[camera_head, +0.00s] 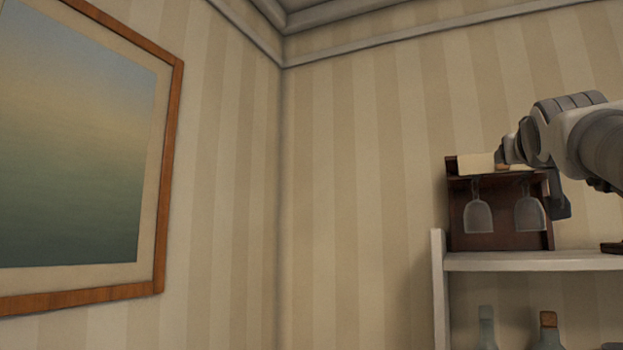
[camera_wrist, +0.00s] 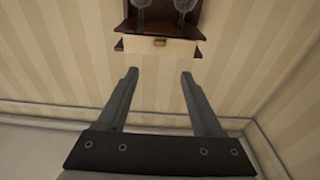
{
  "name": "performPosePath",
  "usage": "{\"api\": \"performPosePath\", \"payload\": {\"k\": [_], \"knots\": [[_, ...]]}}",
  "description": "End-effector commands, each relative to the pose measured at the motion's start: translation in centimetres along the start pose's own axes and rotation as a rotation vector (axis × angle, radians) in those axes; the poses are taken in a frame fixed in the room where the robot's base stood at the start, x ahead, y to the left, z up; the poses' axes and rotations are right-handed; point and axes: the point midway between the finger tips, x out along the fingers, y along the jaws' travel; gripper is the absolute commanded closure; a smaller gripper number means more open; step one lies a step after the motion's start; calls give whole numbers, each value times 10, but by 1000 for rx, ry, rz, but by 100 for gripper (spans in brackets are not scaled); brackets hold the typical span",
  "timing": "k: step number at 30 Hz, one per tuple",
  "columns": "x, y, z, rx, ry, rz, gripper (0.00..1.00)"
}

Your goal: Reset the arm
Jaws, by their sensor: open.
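My gripper (camera_wrist: 157,76) is open in the wrist view, with its two grey fingers apart and nothing between them. A dark wooden rack (camera_wrist: 163,27) lies beyond the fingertips, at the top of that view. In the head view my arm comes in from the right edge, and its gripper end is beside the same wooden rack (camera_head: 497,240). My fingers are partly hidden by the arm there. Two glasses hang upside down from the rack, a left one (camera_head: 478,216) and a right one (camera_head: 529,213). A pale cream block-like thing (camera_head: 475,163) shows at the rack's top.
The rack stands on a white shelf (camera_head: 530,261) at the right. Bottles, one a corked bottle (camera_head: 548,330), stand on the level below. A framed picture (camera_head: 160,220) hangs on the left wall. The middle of the head view is bare striped wall.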

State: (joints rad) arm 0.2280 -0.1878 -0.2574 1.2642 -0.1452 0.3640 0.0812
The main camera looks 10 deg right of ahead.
Motion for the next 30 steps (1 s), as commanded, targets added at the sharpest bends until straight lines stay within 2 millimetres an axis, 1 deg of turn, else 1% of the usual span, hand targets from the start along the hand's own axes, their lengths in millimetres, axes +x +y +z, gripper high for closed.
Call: {"api": "performPosePath", "payload": {"k": [14,17,20,23,24,26,27,29,30], "knots": [[0,0,0,0,-1,0,32],[-2,-4,8,3,-22,-10,32],[-9,-16,35,12,-92,-43,32],[-26,-39,82,17,-210,-99,32],[-36,-49,104,18,-266,-126,32],[-54,-66,138,13,-352,-168,32],[-67,-76,161,6,-407,-195,32],[-89,-90,195,-6,-491,-236,32],[-104,-99,217,-15,-546,-262,32]]}}
